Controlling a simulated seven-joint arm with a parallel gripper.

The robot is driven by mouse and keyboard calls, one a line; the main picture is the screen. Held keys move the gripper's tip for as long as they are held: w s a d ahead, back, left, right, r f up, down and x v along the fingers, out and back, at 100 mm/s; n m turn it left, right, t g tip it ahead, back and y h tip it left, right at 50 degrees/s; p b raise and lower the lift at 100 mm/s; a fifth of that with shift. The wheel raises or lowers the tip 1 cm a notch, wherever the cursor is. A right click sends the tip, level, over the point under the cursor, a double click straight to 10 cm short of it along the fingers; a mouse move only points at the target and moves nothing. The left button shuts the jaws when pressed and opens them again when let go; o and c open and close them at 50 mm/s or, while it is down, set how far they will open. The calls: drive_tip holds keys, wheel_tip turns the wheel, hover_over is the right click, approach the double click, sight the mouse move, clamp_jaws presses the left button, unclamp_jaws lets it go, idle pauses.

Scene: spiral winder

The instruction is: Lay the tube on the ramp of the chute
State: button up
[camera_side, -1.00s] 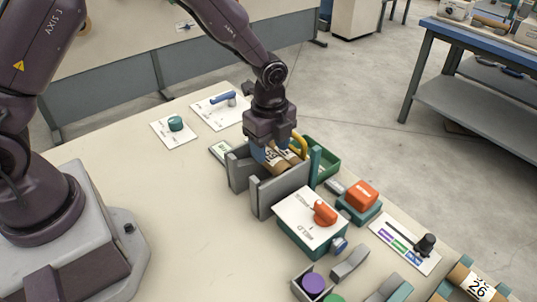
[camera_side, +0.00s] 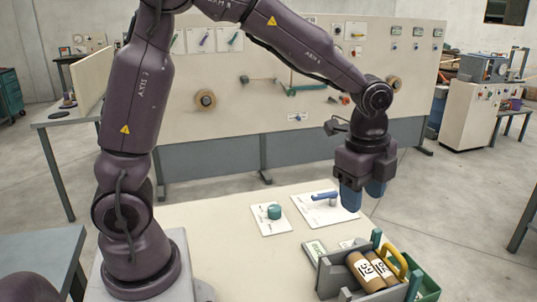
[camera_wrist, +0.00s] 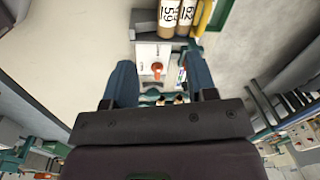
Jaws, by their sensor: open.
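Two brown tubes with white number labels, one left (camera_side: 364,272) and one right (camera_side: 381,264), lie side by side between the grey walls of what looks like the chute (camera_side: 336,280).
A yellow handle (camera_side: 391,258) and a green tray (camera_side: 430,288) stand at the chute's right side. A teal knob (camera_side: 274,211) and a blue lever (camera_side: 324,196) sit on white plates behind it. A panel with an orange knob (camera_wrist: 157,68) shows in the wrist view. The table's left part is bare.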

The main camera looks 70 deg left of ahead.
drive_tip(key=s+a+r+n+t, duration=0.2)
drive_tip(key=s+r+n, duration=0.2)
drive_tip(key=s+n, duration=0.3)
drive_tip(key=s+a+r+n+t, duration=0.2)
drive_tip(key=s+r+n, duration=0.3)
drive_tip(key=s, duration=0.6)
drive_tip(key=n, duration=0.2)
drive_tip(key=shift+n+t, duration=0.3)
drive_tip(key=shift+n, duration=0.1)
idle(0.4)
